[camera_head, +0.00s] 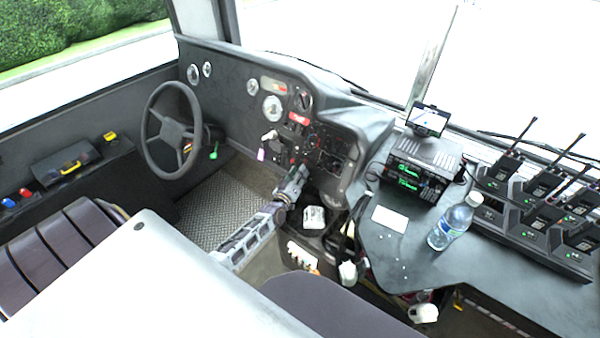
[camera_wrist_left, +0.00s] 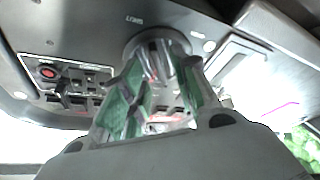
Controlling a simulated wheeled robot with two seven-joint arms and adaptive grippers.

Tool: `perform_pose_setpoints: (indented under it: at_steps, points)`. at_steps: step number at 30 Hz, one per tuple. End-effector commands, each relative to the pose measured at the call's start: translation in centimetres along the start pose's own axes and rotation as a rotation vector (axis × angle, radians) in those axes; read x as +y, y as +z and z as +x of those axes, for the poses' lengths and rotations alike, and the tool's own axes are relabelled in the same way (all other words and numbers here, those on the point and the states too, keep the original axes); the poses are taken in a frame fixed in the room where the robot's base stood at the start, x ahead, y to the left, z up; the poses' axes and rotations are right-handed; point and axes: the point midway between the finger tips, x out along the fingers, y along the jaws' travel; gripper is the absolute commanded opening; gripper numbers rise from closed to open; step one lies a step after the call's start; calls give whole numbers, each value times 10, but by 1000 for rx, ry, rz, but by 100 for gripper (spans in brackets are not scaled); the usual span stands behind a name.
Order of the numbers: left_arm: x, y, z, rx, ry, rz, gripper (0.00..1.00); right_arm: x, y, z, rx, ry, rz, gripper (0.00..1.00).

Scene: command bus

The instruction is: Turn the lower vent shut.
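In the left wrist view a round vent (camera_wrist_left: 155,42) with a pale ring is set in the dark dash panel. My left gripper (camera_wrist_left: 160,75) reaches up to it, its two green-padded fingers apart on either side of the vent's front. Whether the pads touch the vent is not clear. In the head view my left gripper (camera_head: 292,183) is at the lower dash, right of the steering wheel, and hides the vent there. A dark round fitting (camera_head: 303,100) shows higher on the dash. My right gripper is not seen.
The steering wheel (camera_head: 172,128) stands left of my left arm. The side counter at right holds a water bottle (camera_head: 452,220), a radio unit (camera_head: 420,165) and several handheld radios in chargers (camera_head: 540,215). A seat back (camera_head: 335,305) is in front. Switches (camera_wrist_left: 75,85) lie left of the vent.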

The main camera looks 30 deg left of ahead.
Motion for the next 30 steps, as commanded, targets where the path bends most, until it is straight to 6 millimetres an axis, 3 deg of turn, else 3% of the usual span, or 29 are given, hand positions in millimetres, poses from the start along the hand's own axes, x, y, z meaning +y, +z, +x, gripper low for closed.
perform_pose_setpoints:
  at_steps: [30]
  points:
    - [0,0,-89,0,-1,-1,29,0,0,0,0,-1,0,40]
